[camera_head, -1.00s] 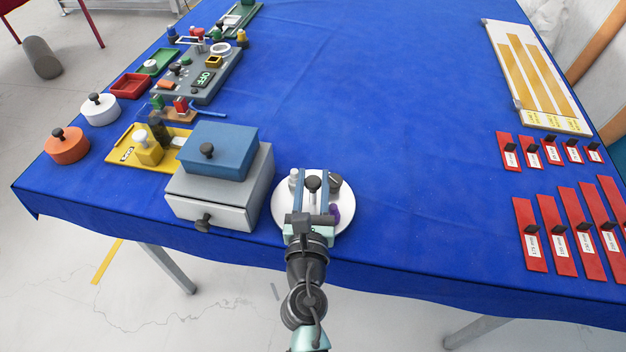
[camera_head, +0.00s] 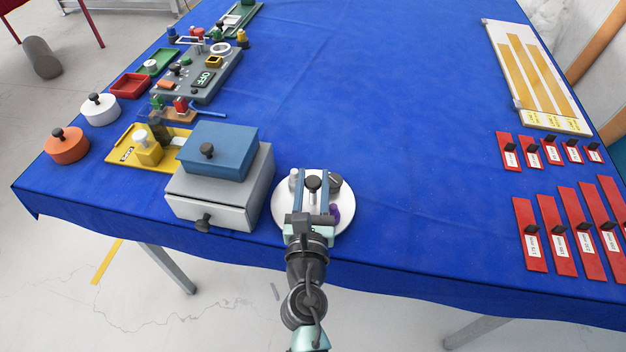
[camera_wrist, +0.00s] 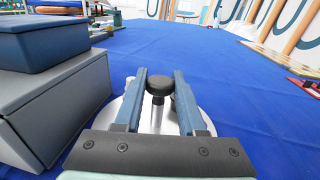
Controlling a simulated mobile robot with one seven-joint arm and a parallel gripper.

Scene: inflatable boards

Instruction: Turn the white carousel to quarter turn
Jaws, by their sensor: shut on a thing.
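The white carousel (camera_head: 283,218) is a round white disc near the table's front edge. A dark round-topped knob (camera_head: 314,183) stands at its middle, and small grey and purple pieces (camera_head: 335,210) sit around it. My gripper (camera_head: 313,180) reaches over the disc from the front, its two blue fingers on either side of the knob. In the wrist view the black knob (camera_wrist: 158,86) on its pale post shows between the fingertips, and the disc (camera_wrist: 203,124) lies below. The gripper is shut on the knob; the exact contact is partly hidden by the fingers.
A grey drawer box (camera_head: 225,198) with a blue lidded box (camera_head: 222,150) on top stands close to the left of the carousel. Red labelled plates (camera_head: 530,235) lie at the right. The blue table is clear behind and right of the carousel.

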